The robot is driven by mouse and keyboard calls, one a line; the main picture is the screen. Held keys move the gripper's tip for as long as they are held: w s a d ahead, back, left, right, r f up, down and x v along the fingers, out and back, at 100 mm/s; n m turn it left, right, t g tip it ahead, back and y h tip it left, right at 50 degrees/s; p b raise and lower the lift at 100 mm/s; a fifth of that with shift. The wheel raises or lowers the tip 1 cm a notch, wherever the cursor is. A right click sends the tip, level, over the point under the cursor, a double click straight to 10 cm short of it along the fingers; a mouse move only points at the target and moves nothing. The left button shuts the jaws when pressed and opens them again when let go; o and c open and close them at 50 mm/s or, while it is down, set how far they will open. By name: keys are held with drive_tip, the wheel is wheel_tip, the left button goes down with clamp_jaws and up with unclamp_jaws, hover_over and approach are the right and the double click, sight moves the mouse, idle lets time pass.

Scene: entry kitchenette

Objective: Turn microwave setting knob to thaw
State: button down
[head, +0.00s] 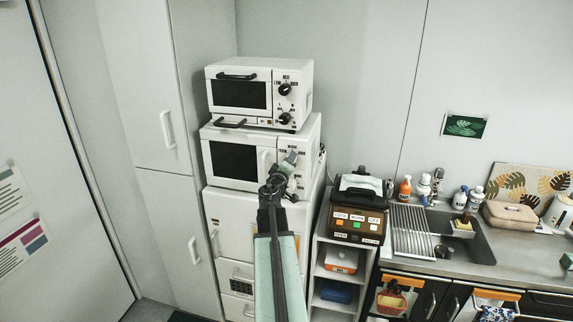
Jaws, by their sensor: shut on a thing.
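The white microwave (233,160) is the lower of two stacked ovens in the head view, with a dark door window and a control panel on its right side. My arm reaches up from the bottom of the picture, and my gripper (289,160) is at that panel. It is shut on the microwave setting knob, which it mostly hides. Which setting the knob points to cannot be read. The small panel labels beside the gripper are too blurred to read.
A white toaster oven (240,94) with two dark knobs stands on the microwave. A white refrigerator (226,212) is below. To the right are a dark brown appliance (357,211) on a shelf and a sink counter (483,272). A tall cabinet (147,90) stands left.

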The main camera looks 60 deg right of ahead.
drive_tip(key=shift+s+d+n, duration=0.1)
drive_tip(key=shift+s+n, duration=0.05)
drive_tip(key=shift+n, duration=3.5)
drive_tip(key=shift+s+d+n, duration=0.1)
drive_tip(key=shift+n, duration=3.55)
drive_tip(key=c, duration=1)
unclamp_jaws()
drive_tip(key=shift+o, duration=0.5)
drive_tip(key=shift+s+d, duration=0.1)
